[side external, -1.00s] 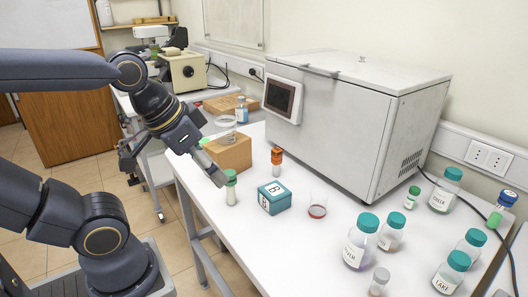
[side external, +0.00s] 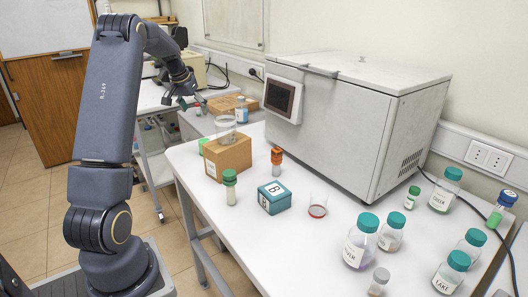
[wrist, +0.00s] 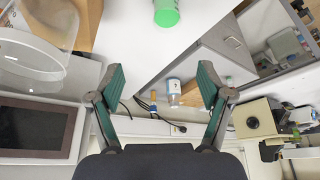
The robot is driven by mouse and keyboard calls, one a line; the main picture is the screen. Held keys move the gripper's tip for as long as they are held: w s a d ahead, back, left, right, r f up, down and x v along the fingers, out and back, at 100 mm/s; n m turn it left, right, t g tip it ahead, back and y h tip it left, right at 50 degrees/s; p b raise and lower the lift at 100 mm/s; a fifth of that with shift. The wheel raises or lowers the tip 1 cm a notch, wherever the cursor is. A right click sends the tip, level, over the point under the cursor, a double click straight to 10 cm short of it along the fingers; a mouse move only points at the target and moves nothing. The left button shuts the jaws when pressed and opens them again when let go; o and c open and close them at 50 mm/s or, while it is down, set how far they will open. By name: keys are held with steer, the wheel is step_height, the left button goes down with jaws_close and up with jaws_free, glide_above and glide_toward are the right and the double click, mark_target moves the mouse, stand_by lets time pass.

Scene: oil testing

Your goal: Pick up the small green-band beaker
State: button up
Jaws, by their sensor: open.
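A clear beaker (side external: 225,130) stands upright on a cardboard box (side external: 232,154) at the left end of the bench; I cannot make out a green band on it. A clear beaker also shows large at the upper left of the wrist view (wrist: 35,45). Another small clear beaker (side external: 317,206) stands on the bench with a red band or contents near its base. My gripper (side external: 192,101) is open and empty, beyond and left of the boxed beaker. In the wrist view its fingers are spread wide with nothing between them (wrist: 160,80).
A green-topped item (side external: 203,145) is partly hidden beside the box. A green-capped vial (side external: 230,187), orange-capped vial (side external: 277,162) and teal box (side external: 274,197) stand in front. The large white machine (side external: 350,115) blocks the back. Several teal-capped bottles (side external: 361,242) stand at right.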

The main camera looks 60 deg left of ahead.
step_height(320, 180, down, 2)
steer(key=a, duration=0.1)
glide_toward(204, 142)
steer(key=w+a+f, duration=0.3)
steer(key=f, duration=0.1)
steer(key=shift+s+x, duration=0.2)
steer(key=shift+x, duration=1.45)
steer(key=shift+s+x, duration=0.2)
steer(key=shift+x, duration=1.5)
steer(key=shift+f, duration=0.1)
steer(key=shift+c, duration=0.2)
steer(key=c, duration=1.3)
